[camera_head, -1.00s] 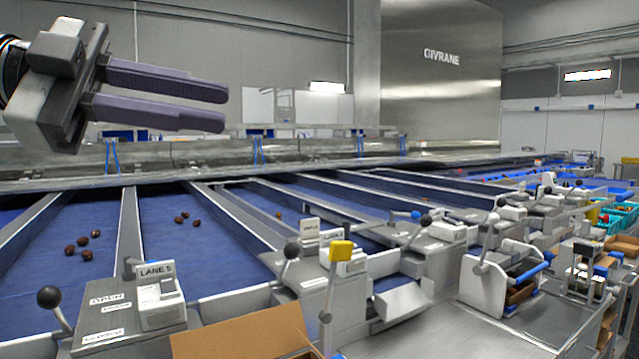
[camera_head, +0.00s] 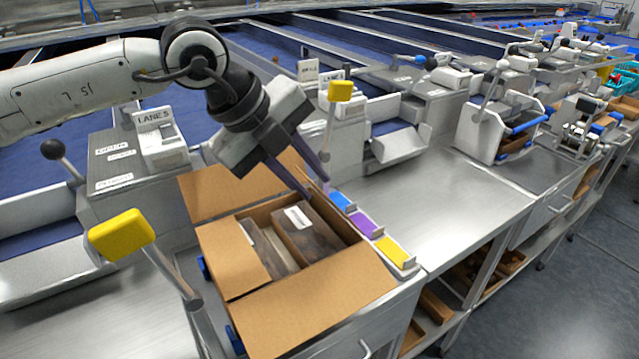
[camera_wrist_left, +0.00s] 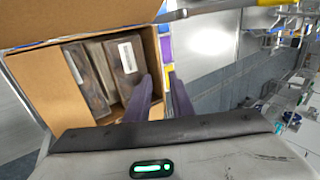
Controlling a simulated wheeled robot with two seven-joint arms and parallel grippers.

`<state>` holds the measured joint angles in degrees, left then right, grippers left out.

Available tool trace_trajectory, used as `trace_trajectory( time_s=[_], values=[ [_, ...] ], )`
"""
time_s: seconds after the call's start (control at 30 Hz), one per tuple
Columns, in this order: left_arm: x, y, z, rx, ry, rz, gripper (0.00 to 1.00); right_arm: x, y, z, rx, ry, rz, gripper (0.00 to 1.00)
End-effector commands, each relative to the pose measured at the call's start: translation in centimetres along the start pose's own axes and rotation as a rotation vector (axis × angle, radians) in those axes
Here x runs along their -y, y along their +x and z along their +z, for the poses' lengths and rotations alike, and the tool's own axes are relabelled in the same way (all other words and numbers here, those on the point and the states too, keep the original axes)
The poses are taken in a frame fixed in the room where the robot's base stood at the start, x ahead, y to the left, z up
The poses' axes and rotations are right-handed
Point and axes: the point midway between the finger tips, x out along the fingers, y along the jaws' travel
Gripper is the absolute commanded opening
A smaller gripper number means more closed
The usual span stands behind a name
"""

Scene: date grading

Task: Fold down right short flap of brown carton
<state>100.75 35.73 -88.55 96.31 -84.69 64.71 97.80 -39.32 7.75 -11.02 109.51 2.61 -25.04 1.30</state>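The brown carton (camera_head: 222,300) stands open on the steel bench with dark labelled packs (camera_head: 308,235) inside. Its far long flap (camera_head: 215,190) and near long flap (camera_head: 320,308) spread outward. The left short flap (camera_head: 232,262) lies inward over part of the contents. The right short flap is mostly hidden; a thin tan edge by my fingers may be it. My left gripper (camera_head: 312,178) points down at the carton's right side. In the left wrist view the left gripper (camera_wrist_left: 161,85) is open, its two purple-grey fingers apart near the carton's right wall. My right gripper is out of view.
A strip of blue, purple and yellow blocks (camera_head: 368,225) lies right beside the carton. A yellow-knobbed lever (camera_head: 122,235) stands at the near left and another (camera_head: 340,92) behind. Bare steel bench (camera_head: 450,190) lies to the right.

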Motion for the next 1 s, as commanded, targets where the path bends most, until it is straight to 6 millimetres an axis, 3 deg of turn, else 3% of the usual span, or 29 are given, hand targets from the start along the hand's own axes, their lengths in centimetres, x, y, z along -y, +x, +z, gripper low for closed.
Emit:
trace_trajectory(
  time_s=[0.23,0.6,0.73,1.0],
  values=[
    [0.1,3.2,0.0,-0.002,-0.001,0.0,0.21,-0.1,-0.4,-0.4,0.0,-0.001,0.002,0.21],
    [0.0,4.0,0.0,-0.001,-0.001,-0.002,0.21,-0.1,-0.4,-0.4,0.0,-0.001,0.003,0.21],
    [0.0,3.9,0.0,-0.001,-0.002,-0.002,0.01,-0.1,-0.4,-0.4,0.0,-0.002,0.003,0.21],
    [-0.2,4.1,0.0,-0.001,-0.002,-0.009,0.0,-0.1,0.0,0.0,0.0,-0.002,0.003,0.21]
  ],
)
